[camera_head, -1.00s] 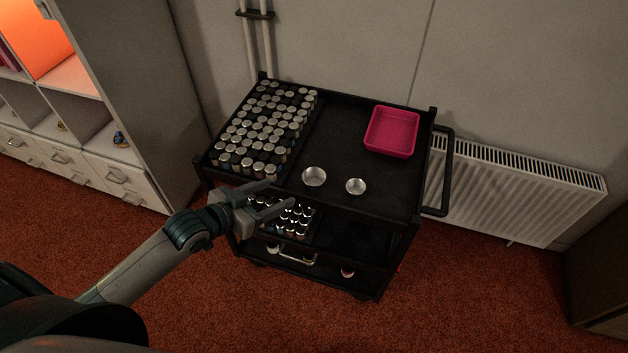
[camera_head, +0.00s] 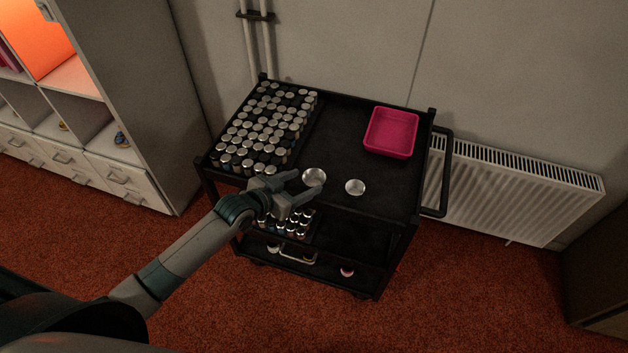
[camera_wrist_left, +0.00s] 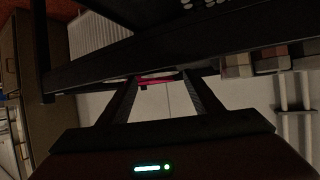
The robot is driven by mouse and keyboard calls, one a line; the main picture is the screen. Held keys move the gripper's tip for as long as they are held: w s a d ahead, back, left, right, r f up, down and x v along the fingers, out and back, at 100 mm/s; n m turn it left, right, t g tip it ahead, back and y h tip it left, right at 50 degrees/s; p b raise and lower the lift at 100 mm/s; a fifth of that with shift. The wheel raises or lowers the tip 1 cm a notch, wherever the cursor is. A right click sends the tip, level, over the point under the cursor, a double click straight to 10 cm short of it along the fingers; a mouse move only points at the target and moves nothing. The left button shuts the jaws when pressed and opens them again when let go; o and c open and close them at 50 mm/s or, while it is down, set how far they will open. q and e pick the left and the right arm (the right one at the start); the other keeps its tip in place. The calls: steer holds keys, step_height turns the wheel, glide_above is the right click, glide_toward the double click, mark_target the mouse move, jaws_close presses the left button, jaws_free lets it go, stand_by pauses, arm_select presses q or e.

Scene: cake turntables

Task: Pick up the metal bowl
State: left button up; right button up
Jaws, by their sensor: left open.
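Two round metal bowls stand on the black cart's top shelf. The larger metal bowl (camera_head: 315,175) is near the front edge, and the smaller metal bowl (camera_head: 355,187) is to its right. My left gripper (camera_head: 307,182) is open and empty, with its fingertips close to the larger bowl at the front edge. I cannot tell whether they touch it. In the left wrist view the two dark fingers (camera_wrist_left: 160,82) are spread apart, and no bowl can be made out there. My right gripper is not in view.
The cart (camera_head: 345,130) carries rows of silver-lidded jars (camera_head: 262,128) at left and a pink tray (camera_head: 391,132) at back right. Its shelf is bare between them. A handle (camera_head: 446,172) sticks out at right. Lower shelves hold more jars (camera_head: 298,220). A radiator (camera_head: 530,195) stands right.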

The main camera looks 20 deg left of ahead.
mark_target(320, 176)
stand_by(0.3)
arm_select(q)
steer(key=shift+w+d+f, duration=0.2)
steer(key=shift+w+d, duration=0.05)
steer(key=shift+w, duration=0.15)
steer(key=shift+x, duration=2.45)
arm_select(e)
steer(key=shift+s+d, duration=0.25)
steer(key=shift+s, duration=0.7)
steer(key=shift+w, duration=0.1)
arm_select(q)
steer(key=c, duration=0.7)
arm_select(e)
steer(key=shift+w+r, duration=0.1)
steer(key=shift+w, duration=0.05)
